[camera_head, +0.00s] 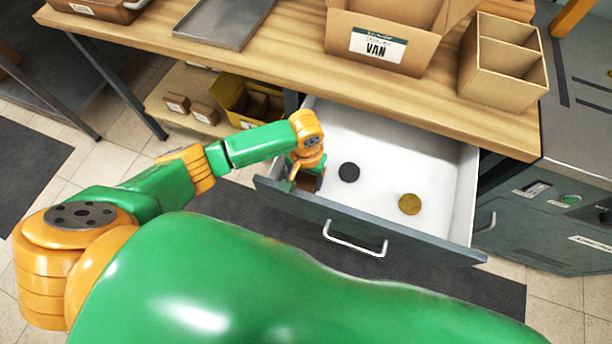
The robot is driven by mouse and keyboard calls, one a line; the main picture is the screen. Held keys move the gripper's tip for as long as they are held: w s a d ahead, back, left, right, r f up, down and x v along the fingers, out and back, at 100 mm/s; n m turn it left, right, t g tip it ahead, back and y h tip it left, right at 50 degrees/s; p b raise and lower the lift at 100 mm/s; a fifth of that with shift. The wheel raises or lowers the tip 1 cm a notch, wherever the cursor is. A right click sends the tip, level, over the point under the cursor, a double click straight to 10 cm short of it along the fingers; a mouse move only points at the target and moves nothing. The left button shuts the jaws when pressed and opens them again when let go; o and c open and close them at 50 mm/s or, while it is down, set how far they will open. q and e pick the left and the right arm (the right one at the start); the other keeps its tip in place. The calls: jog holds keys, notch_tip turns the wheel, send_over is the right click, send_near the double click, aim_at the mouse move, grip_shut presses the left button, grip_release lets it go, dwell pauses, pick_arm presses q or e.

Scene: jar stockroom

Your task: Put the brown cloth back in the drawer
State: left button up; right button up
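The drawer (450,190) under the wooden table is pulled open. Its inside is white and its grey front has a silver handle. My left gripper (306,178) points down at the drawer's left front corner, just inside the front panel. A small dark brown patch (309,183), which looks like the brown cloth, shows right at its fingertips. The wrist and fingers hide most of it, so I cannot tell whether the fingers are closed on it. My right gripper is out of view.
A black disc (349,172) and a gold disc (409,204) lie on the drawer floor. On the table (280,62) are a cardboard box (345,62) labelled VAN, a divided box (488,88) and a metal tray (205,30). A grey cabinet (572,150) stands at the right.

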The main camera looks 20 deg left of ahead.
aim_at(306, 181)
pick_arm(q)
jog(key=o, duration=0.3)
jog(key=shift+o, duration=0.2)
notch_tip(306, 181, up, 12)
jog(key=p, duration=0.3)
jog(key=shift+r, duration=0.2)
